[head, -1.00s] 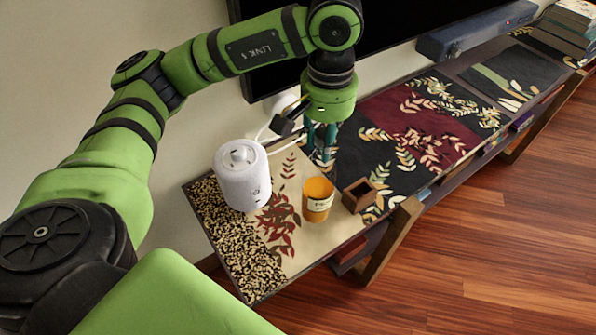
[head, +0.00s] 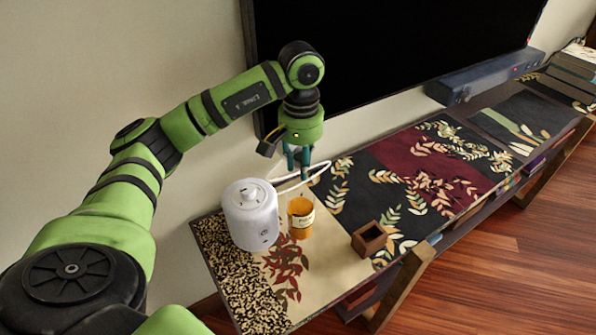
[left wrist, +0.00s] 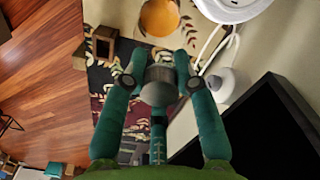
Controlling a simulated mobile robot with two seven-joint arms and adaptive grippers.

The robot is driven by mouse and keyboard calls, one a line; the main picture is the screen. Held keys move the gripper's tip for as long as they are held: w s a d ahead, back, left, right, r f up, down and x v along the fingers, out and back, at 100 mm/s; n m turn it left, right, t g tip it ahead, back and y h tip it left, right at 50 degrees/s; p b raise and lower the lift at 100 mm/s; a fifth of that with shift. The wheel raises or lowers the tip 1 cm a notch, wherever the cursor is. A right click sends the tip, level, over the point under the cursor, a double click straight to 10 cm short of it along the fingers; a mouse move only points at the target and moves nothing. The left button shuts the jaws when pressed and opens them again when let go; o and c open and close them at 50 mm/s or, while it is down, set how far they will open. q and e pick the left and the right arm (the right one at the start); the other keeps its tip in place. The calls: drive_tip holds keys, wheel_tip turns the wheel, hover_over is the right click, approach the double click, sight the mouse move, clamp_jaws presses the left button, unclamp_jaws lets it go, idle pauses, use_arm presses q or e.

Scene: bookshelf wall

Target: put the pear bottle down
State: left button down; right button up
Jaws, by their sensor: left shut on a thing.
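My left gripper (head: 302,172) hangs over the back of the low bench, just behind the orange cup. Its teal fingers are shut on a small grey, rounded thing (left wrist: 160,86), which I take to be the pear bottle. In the left wrist view it sits between the two fingertips (left wrist: 159,90). My right gripper is not in view.
An orange labelled cup (head: 301,217) stands close in front of my fingers. A white speaker (head: 250,214) is to its left, a small brown open box (head: 369,239) to its right. A white cable (head: 325,172) runs behind. The patterned bench (head: 345,268) is clear at the front. A dark screen (head: 390,50) stands behind.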

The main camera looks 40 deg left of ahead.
sight(298, 176)
use_arm(q)
drive_tip(key=shift+w+a+f, duration=0.2)
drive_tip(key=shift+a+f, duration=0.1)
drive_tip(key=shift+a, duration=0.2)
wheel_tip(298, 176, down, 3)
drive_tip(key=shift+p, duration=0.7)
drive_tip(key=shift+f, duration=0.5)
drive_tip(key=c, duration=1.4)
unclamp_jaws()
drive_tip(key=shift+f, duration=0.2)
drive_tip(key=o, duration=0.4)
drive_tip(key=shift+o, duration=0.2)
drive_tip(key=shift+s, duration=0.1)
drive_tip(key=shift+r, duration=0.15)
